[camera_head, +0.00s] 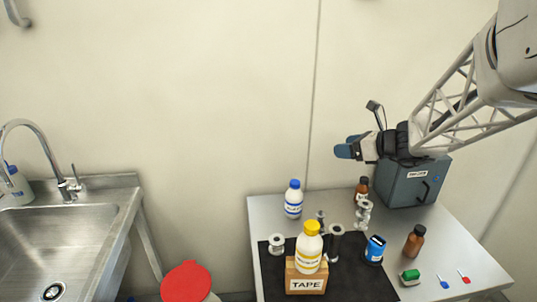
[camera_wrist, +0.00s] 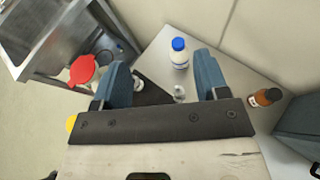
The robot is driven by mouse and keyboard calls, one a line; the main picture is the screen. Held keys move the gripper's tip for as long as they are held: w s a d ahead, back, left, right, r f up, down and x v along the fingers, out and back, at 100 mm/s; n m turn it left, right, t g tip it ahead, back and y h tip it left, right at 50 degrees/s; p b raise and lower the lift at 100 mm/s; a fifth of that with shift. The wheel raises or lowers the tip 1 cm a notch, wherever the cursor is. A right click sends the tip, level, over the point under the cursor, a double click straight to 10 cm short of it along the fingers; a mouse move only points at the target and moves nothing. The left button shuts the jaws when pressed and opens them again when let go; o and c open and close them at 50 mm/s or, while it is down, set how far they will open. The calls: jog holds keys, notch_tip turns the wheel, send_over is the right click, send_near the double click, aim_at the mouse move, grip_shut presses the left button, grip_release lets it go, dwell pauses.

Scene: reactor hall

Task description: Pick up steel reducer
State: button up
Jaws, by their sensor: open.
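Several metal fittings stand on and beside the black mat on the steel table: a short flanged silver one (camera_head: 277,244), a small one (camera_head: 320,219), a darker flanged one (camera_head: 335,238) and a taller silver one (camera_head: 363,217). I cannot tell for sure which is the steel reducer. My gripper (camera_head: 347,148) is open and empty, above the back of the table and apart from all the fittings. In the wrist view, a silver fitting (camera_wrist: 180,94) shows between the open fingers, partly hidden by my gripper.
A blue-capped bottle (camera_head: 293,199), brown bottles (camera_head: 414,241), a blue container (camera_head: 375,250) and a grey case (camera_head: 415,183) crowd the table (camera_head: 450,240). A sink (camera_head: 60,240) is left.

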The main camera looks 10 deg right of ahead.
send_near(323, 215)
jog(key=x, duration=0.4)
jog(key=shift+w+a, duration=0.25)
jog(key=shift+a, duration=0.2)
jog(key=shift+x, duration=1.25)
jog(key=shift+w, duration=0.1)
jog(key=shift+x, duration=2.6)
jog(key=shift+d+f, duration=0.1)
jog(key=shift+f, duration=0.05)
jog(key=shift+c, duration=0.4)
jog(key=c, duration=1.1)
jog(key=shift+o, duration=0.2)
